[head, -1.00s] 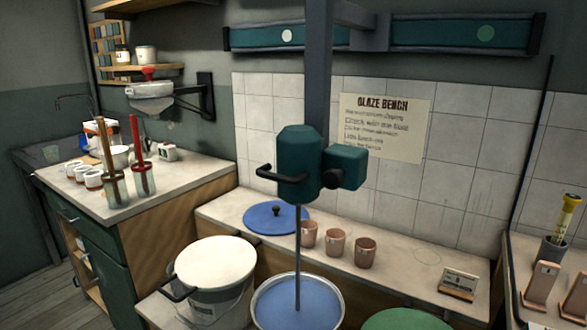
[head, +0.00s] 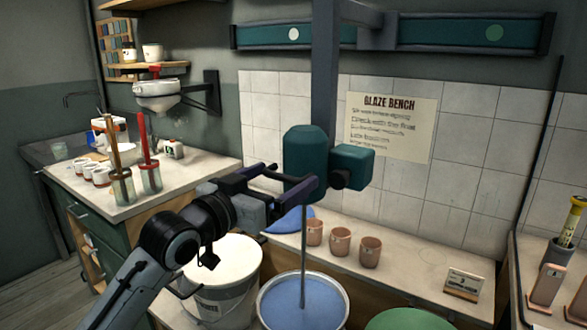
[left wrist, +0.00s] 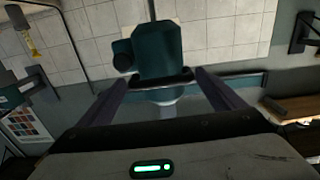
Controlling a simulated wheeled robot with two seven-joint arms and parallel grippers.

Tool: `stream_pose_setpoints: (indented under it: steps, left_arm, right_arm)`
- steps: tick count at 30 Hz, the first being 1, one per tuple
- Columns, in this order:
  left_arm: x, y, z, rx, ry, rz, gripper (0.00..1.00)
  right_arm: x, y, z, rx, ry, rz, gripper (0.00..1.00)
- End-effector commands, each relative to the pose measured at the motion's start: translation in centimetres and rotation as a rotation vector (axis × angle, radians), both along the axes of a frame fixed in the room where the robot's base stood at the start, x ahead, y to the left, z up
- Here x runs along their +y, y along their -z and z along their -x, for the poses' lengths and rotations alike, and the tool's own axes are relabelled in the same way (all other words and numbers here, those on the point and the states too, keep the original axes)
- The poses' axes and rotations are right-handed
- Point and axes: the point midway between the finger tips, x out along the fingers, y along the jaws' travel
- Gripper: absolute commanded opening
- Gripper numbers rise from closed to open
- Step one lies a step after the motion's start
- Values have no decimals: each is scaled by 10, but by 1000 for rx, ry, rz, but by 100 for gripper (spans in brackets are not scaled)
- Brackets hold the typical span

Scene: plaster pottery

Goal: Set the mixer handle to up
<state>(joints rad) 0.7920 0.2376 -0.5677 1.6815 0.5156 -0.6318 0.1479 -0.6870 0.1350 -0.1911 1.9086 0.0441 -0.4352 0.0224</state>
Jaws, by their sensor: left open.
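The mixer is a teal motor head (head: 304,150) on a dark column, its thin shaft (head: 303,245) reaching down into a bucket of blue glaze (head: 330,300). In the left wrist view the mixer head (left wrist: 158,45) shows inverted, with its dark handle bar (left wrist: 165,80) across the gap between my fingers. My left gripper (head: 296,176) is open at the left side of the mixer head, its fingers close around the handle; it also shows in the left wrist view (left wrist: 162,78). I cannot tell whether they touch. In the head view my gripper hides most of the handle. My right gripper is not in view.
Several pink cups (head: 340,241) and a blue lid (head: 285,222) are on the rear ledge. A counter (head: 190,180) with brushes in jars is at the left. The tiled wall (head: 465,150) stands behind the mixer.

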Motion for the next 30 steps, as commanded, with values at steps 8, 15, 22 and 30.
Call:
stream_pose_setpoints:
  steps: [8, 15, 22, 30]
  left_arm:
    - [-24, -1, -33, 0, 0, 1, 89]
    - [-30, 0, -41, -1, 0, 1, 89]
    - [-30, 0, -41, -1, 0, 1, 87]
    - [-30, 0, -40, 0, 1, 0, 42]
  right_arm:
    - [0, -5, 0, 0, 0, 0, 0]
    - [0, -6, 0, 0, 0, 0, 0]
    - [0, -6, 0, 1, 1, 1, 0]
    - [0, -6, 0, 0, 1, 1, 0]
